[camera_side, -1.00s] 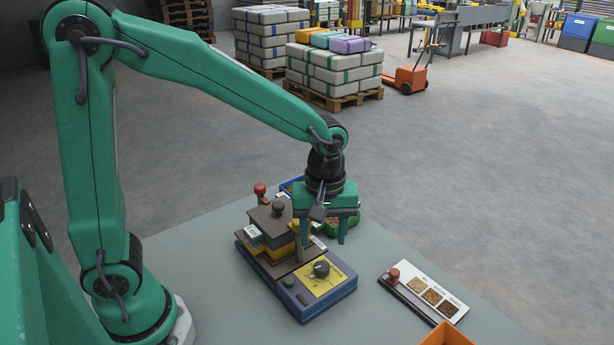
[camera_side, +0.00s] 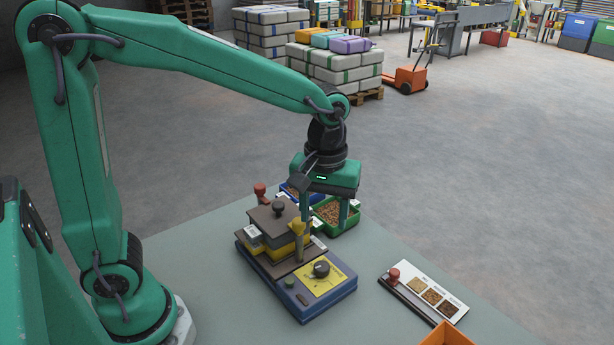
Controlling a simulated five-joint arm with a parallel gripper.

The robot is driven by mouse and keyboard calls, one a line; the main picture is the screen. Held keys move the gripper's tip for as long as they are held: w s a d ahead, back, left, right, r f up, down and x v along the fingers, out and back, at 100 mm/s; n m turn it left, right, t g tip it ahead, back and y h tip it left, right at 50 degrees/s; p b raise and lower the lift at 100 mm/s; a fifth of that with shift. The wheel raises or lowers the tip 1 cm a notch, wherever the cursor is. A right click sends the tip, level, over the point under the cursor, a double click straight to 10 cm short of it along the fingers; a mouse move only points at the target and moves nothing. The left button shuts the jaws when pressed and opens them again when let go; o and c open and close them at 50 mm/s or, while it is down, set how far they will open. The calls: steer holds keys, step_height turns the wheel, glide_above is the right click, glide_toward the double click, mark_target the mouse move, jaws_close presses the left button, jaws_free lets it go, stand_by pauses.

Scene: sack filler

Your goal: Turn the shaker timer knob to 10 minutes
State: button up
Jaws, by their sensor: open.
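The shaker (camera_side: 345,293) is a blue-based machine with a stack of dark and yellow trays on its left and back part. Its black timer knob (camera_side: 321,269) sits on a yellow dial plate (camera_side: 326,281) on the top front right. The dial's marks are too small to read. My gripper (camera_side: 324,217) is open and points down, its fingers spread above and behind the knob, apart from it. One finger shows in front of the stack's right side, the other in front of a green bin. Nothing is between the fingers.
A green bin (camera_side: 352,225) of brown pellets and a blue bin (camera_side: 285,187) stand behind the shaker. A sample card (camera_side: 432,291) with a red-knobbed bar lies to the right. An orange bin (camera_side: 446,336) is at the front edge. The table between is clear.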

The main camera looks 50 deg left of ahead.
steer(key=m, duration=1.9)
glide_toward(322, 266)
steer(key=shift+f, duration=0.4)
steer(key=shift+f, duration=3.9)
